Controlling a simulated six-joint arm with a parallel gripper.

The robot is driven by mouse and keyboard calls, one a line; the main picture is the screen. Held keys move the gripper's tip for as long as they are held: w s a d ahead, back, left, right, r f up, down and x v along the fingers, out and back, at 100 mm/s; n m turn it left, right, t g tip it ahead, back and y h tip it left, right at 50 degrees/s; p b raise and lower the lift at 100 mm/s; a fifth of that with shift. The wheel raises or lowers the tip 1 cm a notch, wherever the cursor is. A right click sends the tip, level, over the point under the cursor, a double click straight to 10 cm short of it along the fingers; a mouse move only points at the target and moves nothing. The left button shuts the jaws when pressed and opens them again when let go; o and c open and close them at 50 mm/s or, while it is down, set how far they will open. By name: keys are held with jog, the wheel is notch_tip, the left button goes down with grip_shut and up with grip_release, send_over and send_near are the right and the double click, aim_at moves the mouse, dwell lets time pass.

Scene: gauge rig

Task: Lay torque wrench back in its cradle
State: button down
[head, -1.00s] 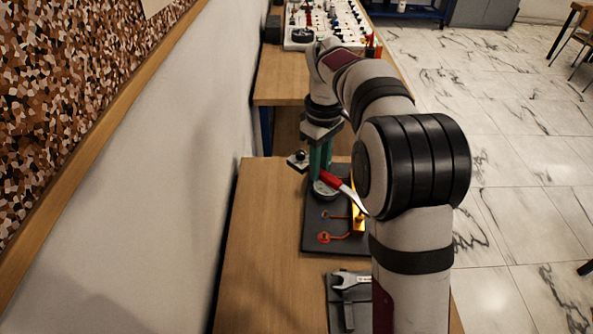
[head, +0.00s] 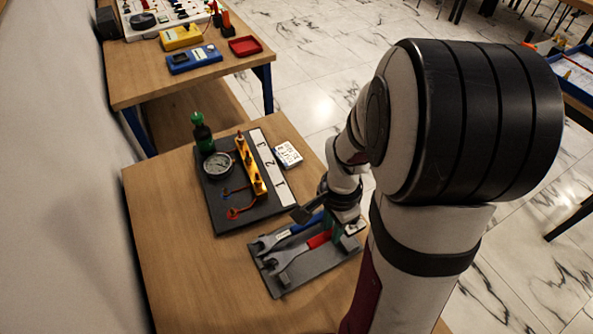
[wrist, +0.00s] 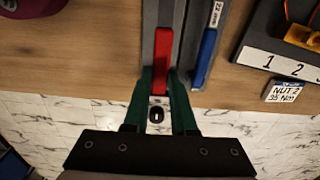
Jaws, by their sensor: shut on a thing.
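The torque wrench (head: 287,257) has a red handle and a grey open-end head. It lies lengthwise along the dark grey cradle tray (head: 318,266), head toward the left. My gripper (head: 335,229) is at the right end of the tray. In the wrist view the green fingers of my gripper (wrist: 160,76) are shut on the wrench's red handle (wrist: 162,55), one on each side. I cannot tell whether the wrench rests fully on the tray. A blue-handled wrench (head: 268,241) lies parallel beside it; it also shows in the wrist view (wrist: 206,50).
A dark board (head: 222,213) behind the tray carries a round gauge (head: 217,165), a yellow block (head: 248,165) and a numbered white strip (head: 274,170). A small card (head: 287,155) lies right of it. The wooden table's left side is clear.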

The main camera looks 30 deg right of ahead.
jog(key=shift+f, duration=0.15)
jog(key=shift+f, duration=3.35)
jog(key=c, duration=0.7)
grip_release()
jog(key=shift+o, duration=0.2)
notch_tip(320, 180, up, 16)
jog(key=shift+f, duration=0.1)
